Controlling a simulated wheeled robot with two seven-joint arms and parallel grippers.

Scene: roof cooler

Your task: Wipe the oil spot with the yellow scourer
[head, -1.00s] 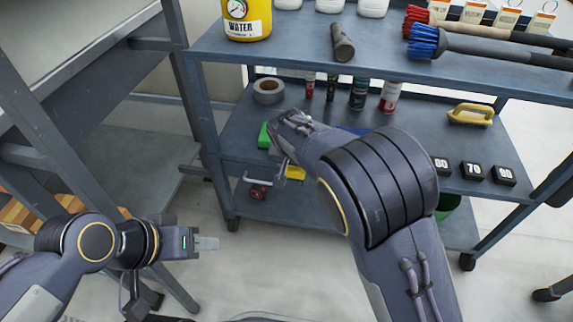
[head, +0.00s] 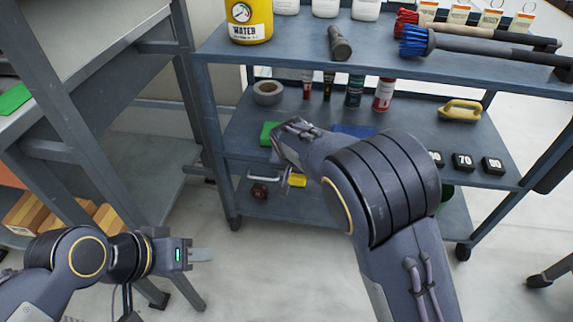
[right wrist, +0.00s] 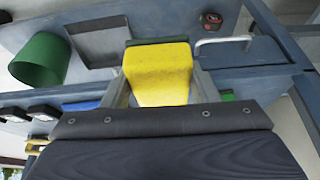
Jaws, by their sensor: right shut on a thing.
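The yellow scourer (right wrist: 160,72) is between the fingers of my right gripper (right wrist: 160,92) in the right wrist view, and the gripper is shut on it. In the head view a small yellow part of the scourer (head: 297,180) shows beside my right wrist, in front of the cart's lower levels. My right forearm hides much of the cart there. My left gripper (head: 201,255) is low at the left, seen side-on, with nothing visible in it; its opening cannot be judged. I cannot make out the oil spot in either view.
The blue-grey cart (head: 300,52) has several levels. Its middle shelf holds a tape roll (head: 267,92), spray cans, a yellow-handled tool (head: 460,109) and black number blocks (head: 463,161). A green bin (right wrist: 40,60) stands lower down. A grey frame (head: 75,120) stands at the left.

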